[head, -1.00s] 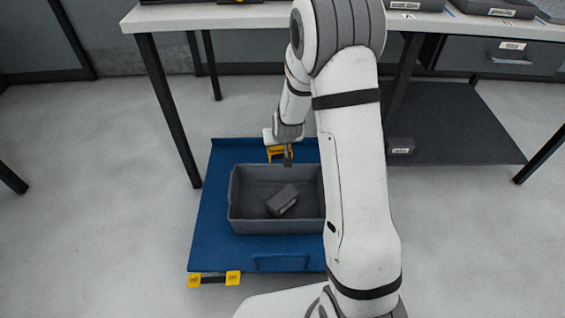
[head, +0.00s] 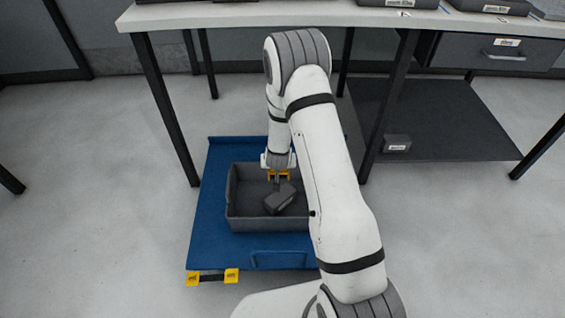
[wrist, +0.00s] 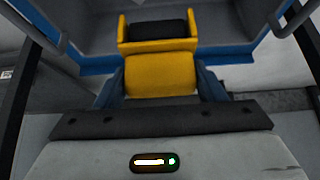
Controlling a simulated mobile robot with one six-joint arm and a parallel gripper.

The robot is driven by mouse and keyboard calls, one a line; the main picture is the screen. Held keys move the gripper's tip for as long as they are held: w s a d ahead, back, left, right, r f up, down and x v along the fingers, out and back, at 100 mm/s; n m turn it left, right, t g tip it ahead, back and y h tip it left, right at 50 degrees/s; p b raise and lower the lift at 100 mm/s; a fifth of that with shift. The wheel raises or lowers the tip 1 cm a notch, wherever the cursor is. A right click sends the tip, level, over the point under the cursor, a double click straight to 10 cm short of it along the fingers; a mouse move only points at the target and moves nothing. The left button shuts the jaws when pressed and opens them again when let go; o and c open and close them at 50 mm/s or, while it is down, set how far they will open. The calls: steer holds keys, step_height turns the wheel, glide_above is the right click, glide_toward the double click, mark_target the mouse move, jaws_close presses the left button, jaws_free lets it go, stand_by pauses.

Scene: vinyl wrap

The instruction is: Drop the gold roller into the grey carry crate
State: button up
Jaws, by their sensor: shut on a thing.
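My gripper (head: 278,172) is shut on the gold roller, pointing down over the back part of the grey carry crate (head: 240,225). The gold roller (wrist: 160,75) sits between the fingers in the wrist view, with a yellow body, a yellow frame and a dark part at its far end. In the head view only small yellow bits of the roller (head: 285,174) show, beside the gripper. The crate is an open grey box on a blue platform. A dark grey box (head: 280,200) lies tilted inside it. How far the roller is above the crate floor is hard to tell.
A table (head: 220,17) with dark legs stands behind. A small dark box (head: 397,143) sits on its low shelf (head: 440,125). The floor at left is clear.

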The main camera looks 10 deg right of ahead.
step_height(320, 180, down, 4)
steer(key=b, duration=0.2)
steer(key=shift+f+b, duration=0.2)
steer(key=shift+b, duration=0.15)
steer(key=o, duration=1.1)
steer(key=shift+p+v, duration=1.55)
steer(key=shift+v, duration=2.4)
